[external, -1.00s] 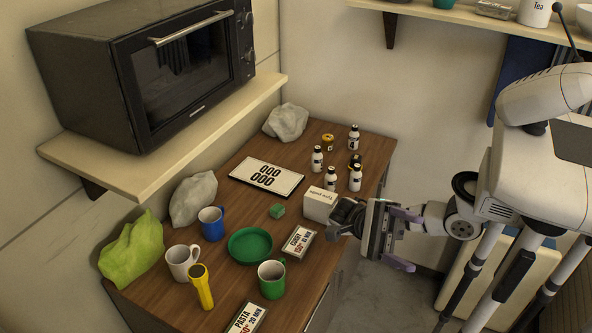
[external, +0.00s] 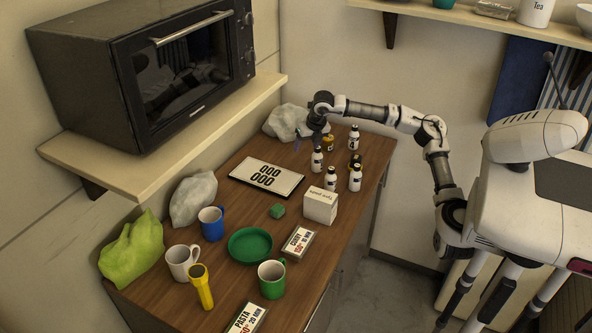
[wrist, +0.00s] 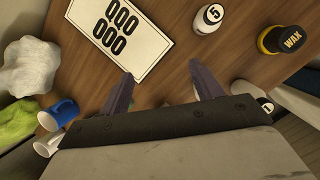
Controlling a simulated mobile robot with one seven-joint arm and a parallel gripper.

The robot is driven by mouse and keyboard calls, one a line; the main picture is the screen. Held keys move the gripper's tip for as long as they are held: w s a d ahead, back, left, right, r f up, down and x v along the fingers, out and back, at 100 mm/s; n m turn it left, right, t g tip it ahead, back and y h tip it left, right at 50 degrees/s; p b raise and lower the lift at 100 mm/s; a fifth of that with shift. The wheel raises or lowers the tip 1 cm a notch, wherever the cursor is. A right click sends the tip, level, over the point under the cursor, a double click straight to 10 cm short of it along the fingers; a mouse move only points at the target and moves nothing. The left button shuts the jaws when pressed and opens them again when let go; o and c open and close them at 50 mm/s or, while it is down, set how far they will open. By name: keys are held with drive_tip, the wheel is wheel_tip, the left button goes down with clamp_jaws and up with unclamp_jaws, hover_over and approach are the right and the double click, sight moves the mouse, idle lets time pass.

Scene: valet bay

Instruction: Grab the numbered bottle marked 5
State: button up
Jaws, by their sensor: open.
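A small white bottle marked 5 (wrist: 211,18) shows near the top of the wrist view, up and right of my fingertips. It seems to be the upright black-capped bottle (external: 317,160) nearest the number plate in the external view, though its digit is not readable there. My gripper (external: 311,138) is over the far part of the counter, above and slightly left of that bottle. In the wrist view its jaws (wrist: 161,75) are apart with only bare wood between them, and the bottle lies outside them.
A grey-white bag (external: 284,122) is behind my gripper. The microwave shelf (external: 225,110) overhangs at left.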

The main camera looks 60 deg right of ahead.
drive_tip(key=m+h, duration=0.2)
approach(318, 151)
drive_tip(key=shift+g, duration=0.5)
drive_tip(key=d+f, duration=0.1)
drive_tip(key=w+d+f+p, duration=0.1)
drive_tip(key=f, duration=0.1)
drive_tip(key=w+d+f, duration=0.1)
drive_tip(key=shift+w+d+f, duration=0.2)
drive_tip(key=shift+f, duration=0.2)
drive_tip(key=shift+a+p+x, duration=0.15)
drive_tip(key=shift+p+x, duration=0.6)
drive_tip(key=shift+x, duration=0.8)
drive_tip(key=shift+a+p+x, duration=0.1)
drive_tip(key=shift+p+x, duration=0.65)
drive_tip(key=shift+x, duration=0.8)
drive_tip(key=shift+f, duration=0.1)
drive_tip(key=shift+c, duration=0.5)
drive_tip(key=c, duration=1)
drive_tip(key=shift+c, duration=0.2)
